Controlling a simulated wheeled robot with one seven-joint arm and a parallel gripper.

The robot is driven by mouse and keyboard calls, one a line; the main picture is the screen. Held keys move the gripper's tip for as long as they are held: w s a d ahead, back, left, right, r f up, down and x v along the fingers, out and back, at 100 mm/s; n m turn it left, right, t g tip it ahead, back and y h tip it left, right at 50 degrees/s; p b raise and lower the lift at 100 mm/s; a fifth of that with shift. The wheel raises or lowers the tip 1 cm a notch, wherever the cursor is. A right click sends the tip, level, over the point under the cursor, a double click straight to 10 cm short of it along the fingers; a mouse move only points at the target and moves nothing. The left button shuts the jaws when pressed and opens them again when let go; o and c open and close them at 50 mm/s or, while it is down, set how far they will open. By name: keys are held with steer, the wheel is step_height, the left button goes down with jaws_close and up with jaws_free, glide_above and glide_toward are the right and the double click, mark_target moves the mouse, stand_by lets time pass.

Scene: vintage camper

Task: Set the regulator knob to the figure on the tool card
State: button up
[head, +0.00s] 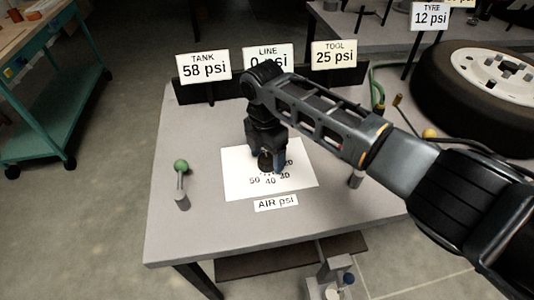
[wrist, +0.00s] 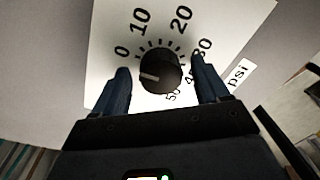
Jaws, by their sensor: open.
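The tool card (head: 334,55) reads 25 psi and stands at the back of the table. The regulator knob (wrist: 160,72) is round and black, on a white dial sheet (head: 237,176) marked 0 to 50. In the wrist view its white mark points left and slightly down, nearest the 0 side of the scale. My gripper (wrist: 160,66) is open, with one finger on each side of the knob; whether either touches it I cannot tell. In the head view my gripper (head: 265,164) hangs over the dial and hides most of the knob.
A tank card (head: 204,68) reads 58 psi; a line card (head: 268,57) is partly hidden by my arm and shows a 0. A green-knobbed lever (head: 181,180) stands left of the dial. A tyre (head: 450,110) lies at right with a 12 psi card (head: 430,16).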

steer(key=c, duration=1)
steer(key=shift+c, duration=0.3)
steer(key=shift+m, duration=0.3)
steer(key=m+p, duration=0.2)
steer(key=m, duration=0.2)
steer(key=shift+r+m, duration=0.1)
steer(key=shift+m, duration=0.2)
steer(key=m+p, duration=0.2)
steer(key=m, duration=0.4)
steer(key=m+p, duration=0.1)
steer(key=m, duration=0.4)
steer(key=shift+s+d+m+y+p, duration=0.1)
steer(key=shift+m+y+p, duration=0.3)
steer(key=m, duration=0.5)
steer(key=shift+m, duration=0.3)
